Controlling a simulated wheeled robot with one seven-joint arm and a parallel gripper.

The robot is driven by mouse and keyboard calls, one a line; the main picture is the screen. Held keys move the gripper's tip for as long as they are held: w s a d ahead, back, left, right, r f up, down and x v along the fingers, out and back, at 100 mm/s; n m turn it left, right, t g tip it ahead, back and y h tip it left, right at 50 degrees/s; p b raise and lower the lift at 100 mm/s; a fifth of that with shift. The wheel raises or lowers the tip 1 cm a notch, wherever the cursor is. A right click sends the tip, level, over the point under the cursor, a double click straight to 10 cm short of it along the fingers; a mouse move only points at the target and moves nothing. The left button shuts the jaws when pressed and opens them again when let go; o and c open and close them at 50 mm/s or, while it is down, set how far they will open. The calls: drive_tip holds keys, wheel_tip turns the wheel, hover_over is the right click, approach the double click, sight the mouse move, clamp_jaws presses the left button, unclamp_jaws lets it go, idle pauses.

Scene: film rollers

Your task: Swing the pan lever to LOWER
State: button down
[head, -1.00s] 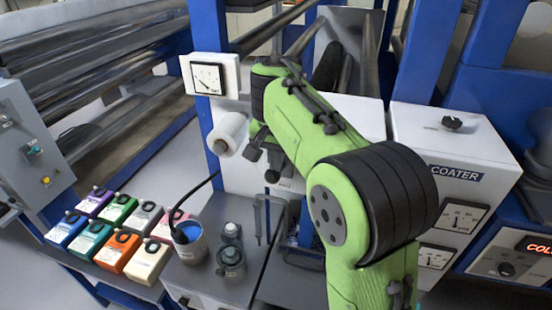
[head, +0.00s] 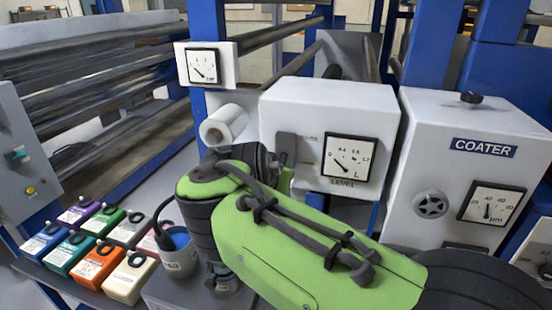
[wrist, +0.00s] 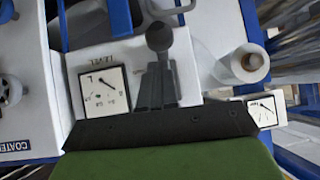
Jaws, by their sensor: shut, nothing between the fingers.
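The pan lever's grey plate (head: 287,146) is on the front of the white box, left of the LEVEL gauge (head: 351,158). My arm hides the lower part of the lever in the head view. In the wrist view, which is upside down, a dark round knob (wrist: 159,36) shows just beyond the tips of my gripper (wrist: 157,66). The fingers are shut and empty. They lie in front of the grey plate, close to the knob. I cannot tell whether they touch it. The small labels beside the plate are too small to read.
A white paper roll (head: 224,124) sticks out left of the box, and a meter (head: 205,65) is above it. The COATER box (head: 455,180) stands to the right. Coloured containers (head: 97,262) and a grey pot (head: 178,252) are at the lower left.

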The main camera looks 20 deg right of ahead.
drive_tip(key=shift+f+t+h+b, duration=0.4)
drive_tip(key=shift+f+t+b, duration=0.2)
drive_tip(key=shift+f+b, duration=1.3)
